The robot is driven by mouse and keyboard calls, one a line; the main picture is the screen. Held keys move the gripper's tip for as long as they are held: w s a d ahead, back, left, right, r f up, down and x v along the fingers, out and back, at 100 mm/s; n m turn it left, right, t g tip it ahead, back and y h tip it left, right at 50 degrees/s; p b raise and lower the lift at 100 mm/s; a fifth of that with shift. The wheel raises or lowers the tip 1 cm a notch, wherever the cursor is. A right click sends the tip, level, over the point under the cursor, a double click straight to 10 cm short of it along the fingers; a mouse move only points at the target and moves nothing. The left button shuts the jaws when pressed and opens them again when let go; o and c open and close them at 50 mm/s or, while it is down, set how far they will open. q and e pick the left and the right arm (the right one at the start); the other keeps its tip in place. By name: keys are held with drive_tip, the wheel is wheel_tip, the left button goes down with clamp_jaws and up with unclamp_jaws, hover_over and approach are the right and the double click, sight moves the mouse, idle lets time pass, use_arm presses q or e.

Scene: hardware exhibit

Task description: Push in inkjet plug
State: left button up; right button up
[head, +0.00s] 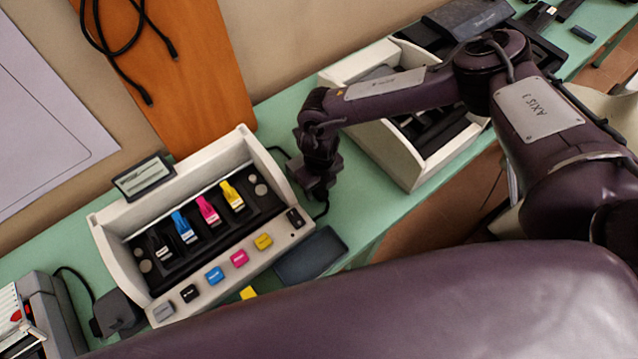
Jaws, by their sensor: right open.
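An open white inkjet unit (112,245) stands on the green bench at left centre. In its dark bay stand a blue cartridge (183,227), a magenta cartridge (208,211), a yellow cartridge (232,196) and a black one with a white label (163,246). I cannot tell which part is the plug, or how deep each cartridge sits. My right gripper (318,190) is just right of the unit's right wall, pointing down, apart from the cartridges. It is open, and I see nothing in it. My left gripper is not in view.
A second white unit (410,180) stands behind my right arm. A dark tray (310,255) lies in front of the first unit, near a partly hidden yellow piece (249,293). A black adapter (118,312) with a cable is at lower left. A large purple link of mine covers the bottom.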

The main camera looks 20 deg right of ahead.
drive_tip(key=shift+f, duration=0.45)
drive_tip(key=shift+s, duration=0.15)
drive_tip(key=shift+c, duration=0.4)
clamp_jaws()
drive_tip(key=w+b, duration=0.1)
drive_tip(key=w+a+b, duration=0.1)
drive_tip(key=w+b, duration=0.1)
drive_tip(key=shift+f, duration=0.15)
drive_tip(key=shift+w, duration=0.25)
drive_tip(key=shift+r, duration=0.3)
drive_tip(key=shift+o, duration=0.4)
unclamp_jaws()
drive_tip(key=shift+a+f, duration=0.1)
